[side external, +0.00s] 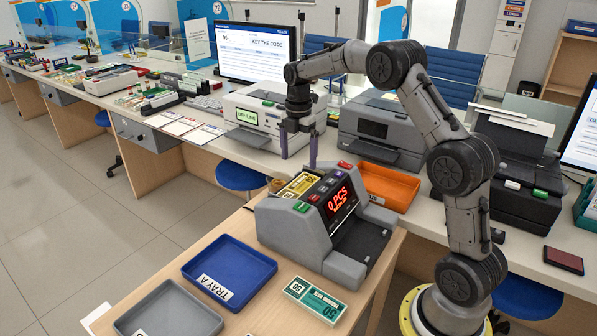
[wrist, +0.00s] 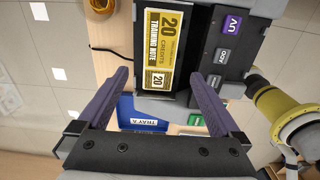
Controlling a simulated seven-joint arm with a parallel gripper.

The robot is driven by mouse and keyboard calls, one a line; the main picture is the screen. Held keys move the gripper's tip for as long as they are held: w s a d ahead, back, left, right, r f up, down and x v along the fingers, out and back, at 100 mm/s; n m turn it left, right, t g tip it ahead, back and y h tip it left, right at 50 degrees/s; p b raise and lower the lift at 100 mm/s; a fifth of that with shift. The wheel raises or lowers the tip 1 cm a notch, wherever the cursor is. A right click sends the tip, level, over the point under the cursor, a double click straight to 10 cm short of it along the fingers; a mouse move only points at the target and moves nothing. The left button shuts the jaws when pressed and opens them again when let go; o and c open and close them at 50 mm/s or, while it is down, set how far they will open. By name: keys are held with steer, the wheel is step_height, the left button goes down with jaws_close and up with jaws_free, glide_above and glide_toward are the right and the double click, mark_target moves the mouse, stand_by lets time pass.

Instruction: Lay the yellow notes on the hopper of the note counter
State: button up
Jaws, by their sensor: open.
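The yellow notes (side external: 298,185) lie on the hopper at the back top of the grey note counter (side external: 285,232). In the wrist view the notes (wrist: 161,48) show their printed face, reading 20 credits training note, against the dark hopper (wrist: 176,98). The counter's red display reads 0 PCS. My gripper (side external: 298,160) is open and empty above the notes, apart from them in the side view. In the wrist view its purple fingers (wrist: 160,76) are spread wide, with the near end of the notes between and beyond them.
A blue tray (side external: 262,268) marked TRAY A, a grey tray (side external: 200,318) and green notes marked 50 (side external: 315,298) are on the wooden table left of and in front of the counter. An orange tray (side external: 390,190) and printers (side external: 262,122) stand on the long counter behind.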

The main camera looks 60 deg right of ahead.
steer(key=s+a+r+m+t, duration=0.3)
steer(key=s+a+r+m, duration=0.5)
steer(key=s+a+r, duration=0.4)
steer(key=s+a+f+m+t, duration=0.1)
steer(key=s+a+m, duration=0.2)
steer(key=s, duration=0.6)
steer(key=s+a+f+m+t, duration=0.1)
steer(key=s+a+m, duration=0.2)
steer(key=s+m, duration=0.4)
steer(key=shift+s+a+f+t, duration=0.25)
steer(key=shift+s+f+t, duration=0.1)
steer(key=shift+s, duration=0.85)
